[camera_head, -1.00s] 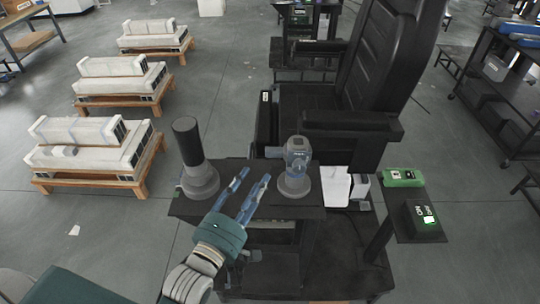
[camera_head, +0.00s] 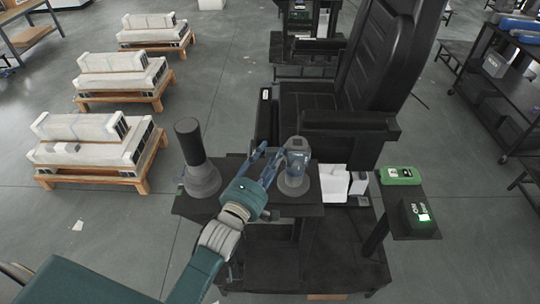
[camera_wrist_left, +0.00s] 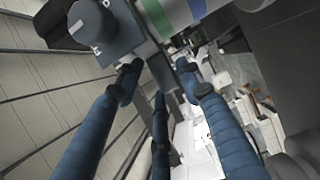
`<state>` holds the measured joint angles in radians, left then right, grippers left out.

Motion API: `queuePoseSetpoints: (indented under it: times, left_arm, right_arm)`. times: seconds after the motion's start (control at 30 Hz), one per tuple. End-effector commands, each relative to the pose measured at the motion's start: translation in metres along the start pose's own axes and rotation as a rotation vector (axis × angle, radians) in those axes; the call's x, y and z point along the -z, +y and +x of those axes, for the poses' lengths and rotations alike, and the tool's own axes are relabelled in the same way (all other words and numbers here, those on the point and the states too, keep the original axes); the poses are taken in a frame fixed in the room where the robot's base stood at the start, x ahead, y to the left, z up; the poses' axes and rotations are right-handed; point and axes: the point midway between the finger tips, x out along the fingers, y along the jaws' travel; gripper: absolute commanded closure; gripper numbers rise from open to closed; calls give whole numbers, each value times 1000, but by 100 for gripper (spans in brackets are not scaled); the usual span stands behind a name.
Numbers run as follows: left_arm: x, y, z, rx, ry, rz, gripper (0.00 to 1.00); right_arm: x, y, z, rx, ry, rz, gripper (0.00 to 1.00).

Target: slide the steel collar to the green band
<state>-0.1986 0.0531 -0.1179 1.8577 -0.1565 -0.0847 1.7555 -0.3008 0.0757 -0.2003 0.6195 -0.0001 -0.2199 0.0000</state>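The steel collar (camera_head: 296,146) appears as a grey-blue piece high on the right-hand column, above its round grey base (camera_head: 292,186). My left gripper (camera_head: 266,153) is just left of it with fingers spread. In the left wrist view a grey block with a round knob (camera_wrist_left: 92,20), seemingly the collar, sits on the column. A green band (camera_wrist_left: 158,15) lies beside it, then a blue band (camera_wrist_left: 180,10). The fingers of the left gripper (camera_wrist_left: 158,72) are open below the block; a narrow grey part shows between the tips, and contact cannot be told. My right gripper is not in view.
A dark column (camera_head: 188,142) on a grey base stands left on the same dark bench (camera_head: 239,178). A black seat (camera_head: 345,125) is behind. White items (camera_head: 333,182) and a side shelf with a green box (camera_head: 400,176) and black box (camera_head: 418,218) are right.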

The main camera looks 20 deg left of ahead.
Motion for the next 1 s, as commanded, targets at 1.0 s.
queuePoseSetpoints:
  times: [1.0]
  left_arm:
    - [1, -39, 0, -1, 1, 1, 63]
  right_arm:
    - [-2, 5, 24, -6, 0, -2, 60]
